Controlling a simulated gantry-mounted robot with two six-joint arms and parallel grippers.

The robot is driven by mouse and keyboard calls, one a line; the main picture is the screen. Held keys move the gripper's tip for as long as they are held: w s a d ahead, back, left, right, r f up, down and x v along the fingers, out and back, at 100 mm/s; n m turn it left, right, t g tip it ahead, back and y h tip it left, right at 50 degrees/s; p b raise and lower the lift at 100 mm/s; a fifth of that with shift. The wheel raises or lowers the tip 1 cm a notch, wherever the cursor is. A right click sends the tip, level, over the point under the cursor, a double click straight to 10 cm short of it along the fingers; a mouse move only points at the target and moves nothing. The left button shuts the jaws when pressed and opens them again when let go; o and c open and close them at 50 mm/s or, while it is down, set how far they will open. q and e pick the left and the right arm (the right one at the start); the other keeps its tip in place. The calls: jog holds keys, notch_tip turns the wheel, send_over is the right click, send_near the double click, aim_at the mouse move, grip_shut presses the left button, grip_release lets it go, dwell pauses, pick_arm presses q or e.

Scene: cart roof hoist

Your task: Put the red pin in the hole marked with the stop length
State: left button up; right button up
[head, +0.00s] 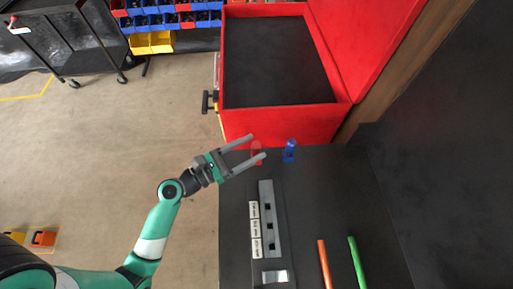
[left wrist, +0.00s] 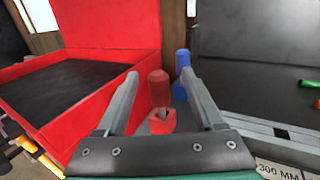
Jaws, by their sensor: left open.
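The red pin (head: 257,147) stands upright at the table's far edge, near the red box. My left gripper (head: 257,146) is open, with one finger on each side of the red pin. In the left wrist view the red pin (left wrist: 159,88) shows between the open fingers (left wrist: 160,74), with no clear contact. The grey hole strip (head: 267,210) lies nearer me on the table, with dark square holes. White labels (head: 255,230) run along its left side. One label (left wrist: 280,170) reads "300 MM" in the left wrist view; the others are too small to read. My right gripper is out of view.
A blue pin (head: 289,151) stands just right of the red one. The open red box (head: 280,125) borders the table's far side.

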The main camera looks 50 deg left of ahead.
aim_at(260, 144)
pick_arm(q)
jog(key=shift+w+f, duration=0.15)
jog(key=shift+w, duration=0.25)
jog(key=w, duration=0.3)
jog(key=w+b, duration=0.1)
jog(key=shift+w+d+f, duration=0.2)
jog(key=shift+w+d, duration=0.1)
grip_shut()
